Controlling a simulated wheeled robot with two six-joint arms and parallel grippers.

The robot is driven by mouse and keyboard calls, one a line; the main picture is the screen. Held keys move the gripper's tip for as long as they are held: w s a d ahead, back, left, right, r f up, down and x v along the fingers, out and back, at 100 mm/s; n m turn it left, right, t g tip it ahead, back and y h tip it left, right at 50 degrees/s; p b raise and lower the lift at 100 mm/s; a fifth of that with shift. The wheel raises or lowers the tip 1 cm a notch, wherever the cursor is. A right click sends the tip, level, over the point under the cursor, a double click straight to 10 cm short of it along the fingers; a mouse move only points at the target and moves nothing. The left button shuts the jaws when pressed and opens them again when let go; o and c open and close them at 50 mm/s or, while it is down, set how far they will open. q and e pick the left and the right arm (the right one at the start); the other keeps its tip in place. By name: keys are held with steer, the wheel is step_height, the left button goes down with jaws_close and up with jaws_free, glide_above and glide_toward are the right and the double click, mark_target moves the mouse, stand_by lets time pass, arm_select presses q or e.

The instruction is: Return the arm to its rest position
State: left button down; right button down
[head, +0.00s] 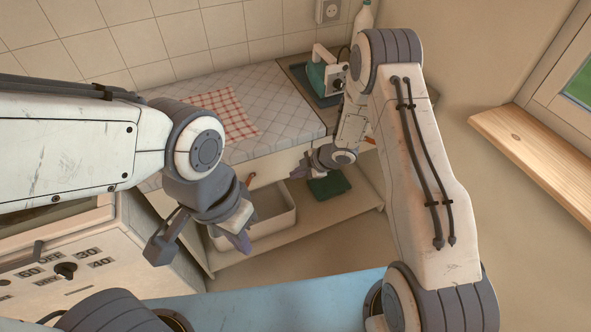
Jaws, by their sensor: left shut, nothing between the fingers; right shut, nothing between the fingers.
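My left arm comes in from the left, and its gripper (240,238) points downward in front of the pale bin on the low shelf. Its fingertips are close together with nothing between them. My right arm rises from the lower right and bends over toward the counter. Its gripper (302,170) is shut and empty at the counter's front edge, above a dark green folded item (329,185) on the shelf. The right fingertips are small and partly hard to make out.
A tiled counter (285,100) holds a red checked cloth (225,112). A green and white appliance (318,75) and a white bottle (363,18) stand at its far right. The pale bin (273,232) sits below.

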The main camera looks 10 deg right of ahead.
steer(key=v, duration=0.8)
steer(key=shift+r, duration=0.4)
steer(key=s+a+r+m+t+h, duration=0.1)
steer(key=s+a+r+m+h, duration=0.15)
steer(key=r, duration=0.35)
steer(key=s+a+r+m+h, duration=0.1)
steer(key=r+m+h, duration=0.25)
steer(key=r, duration=0.35)
steer(key=s+a+r+m+g, duration=0.1)
steer(key=s+r+m, duration=0.1)
steer(key=s, duration=0.6)
steer(key=s+a+r+m+g, duration=0.2)
steer(key=s, duration=0.7)
steer(key=s+a+r+m+g+y, duration=0.1)
steer(key=s+r+m+g, duration=0.1)
steer(key=s, duration=0.7)
steer(key=shift+s+a+r, duration=0.2)
steer(key=shift+a+r, duration=0.1)
steer(key=shift+r, duration=0.1)
